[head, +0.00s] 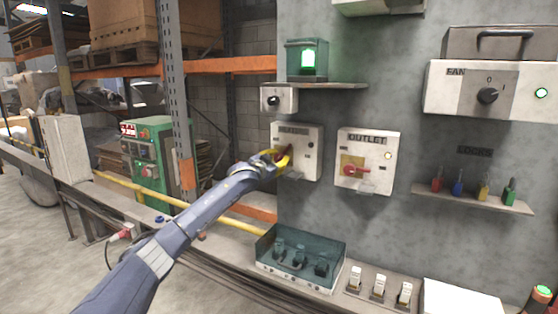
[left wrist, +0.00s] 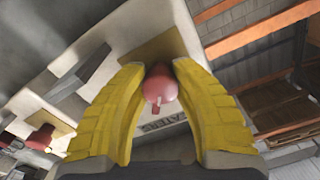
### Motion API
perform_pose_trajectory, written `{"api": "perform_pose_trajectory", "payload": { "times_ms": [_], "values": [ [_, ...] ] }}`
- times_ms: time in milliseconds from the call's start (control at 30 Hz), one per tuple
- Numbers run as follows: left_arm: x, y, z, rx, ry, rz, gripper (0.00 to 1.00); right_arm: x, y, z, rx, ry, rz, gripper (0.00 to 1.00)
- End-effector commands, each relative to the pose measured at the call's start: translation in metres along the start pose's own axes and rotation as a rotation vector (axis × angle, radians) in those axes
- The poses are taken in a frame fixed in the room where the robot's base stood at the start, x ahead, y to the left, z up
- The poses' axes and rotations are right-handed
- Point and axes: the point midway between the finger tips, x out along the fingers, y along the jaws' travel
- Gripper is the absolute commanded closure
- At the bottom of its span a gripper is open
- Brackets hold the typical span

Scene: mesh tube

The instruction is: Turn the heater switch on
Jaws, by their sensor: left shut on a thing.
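The heater switch box (head: 312,138) is a white box on the grey wall panel, its label partly covered by my gripper. Its red switch handle (left wrist: 160,88) shows end-on in the left wrist view. My left gripper (head: 284,157) reaches the box's front from the left. Its yellow fingers stand on both sides of the red handle and are shut on it. The handle's exact angle is hard to tell. A small dark spot (head: 311,145) on the box's right side shows no glow. My right gripper is not in view.
The outlet box (head: 383,137) with a red handle (head: 355,170) is just right. A shelf with a green-lit unit (head: 307,60) and a small knob box (head: 279,99) is above. A teal-covered box (head: 301,261) and white switches (head: 378,286) are below.

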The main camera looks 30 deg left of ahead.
Motion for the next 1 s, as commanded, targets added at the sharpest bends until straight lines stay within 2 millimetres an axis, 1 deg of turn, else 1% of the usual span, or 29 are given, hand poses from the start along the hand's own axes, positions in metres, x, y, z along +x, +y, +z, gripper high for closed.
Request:
{"api": "perform_pose_trajectory", "payload": {
  "times_ms": [600, 800, 1000],
  "values": [
    [0.0001, -0.0023, 0.0015, 0.581, -0.004, 0.001, 1.00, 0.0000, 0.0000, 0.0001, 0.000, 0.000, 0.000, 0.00],
    [0.0000, -0.0030, 0.0015, 0.736, -0.005, 0.001, 1.00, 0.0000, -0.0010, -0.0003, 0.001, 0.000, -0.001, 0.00],
    [0.0000, -0.0035, 0.0014, 0.850, -0.005, 0.001, 1.00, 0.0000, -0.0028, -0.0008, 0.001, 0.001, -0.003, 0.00]
  ]
}}
